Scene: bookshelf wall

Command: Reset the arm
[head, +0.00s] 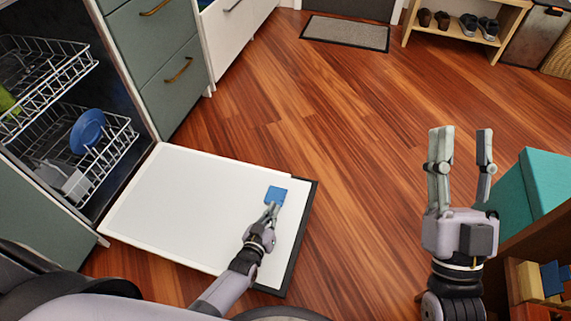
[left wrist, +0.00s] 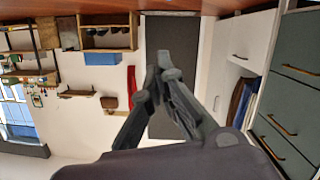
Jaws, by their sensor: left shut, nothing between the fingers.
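My left gripper (head: 272,208) is shut and empty in the head view, over the white inner face of the open dishwasher door (head: 180,200). Its fingertips are beside a small blue square (head: 276,195) on that door; I cannot tell if they touch. In the left wrist view the left gripper's fingers (left wrist: 164,70) come together with nothing between them. My right gripper (head: 463,135) is open and empty at the right of the head view, its fingers pointing away from me, above the wooden floor.
Dishwasher racks (head: 95,150) at the left hold a blue plate (head: 87,131). Green drawers (head: 165,65) stand behind. A teal box (head: 545,185) on a wooden unit is close to the right gripper. A shoe rack (head: 465,32) and doormat (head: 345,32) are at the back; the middle floor is clear.

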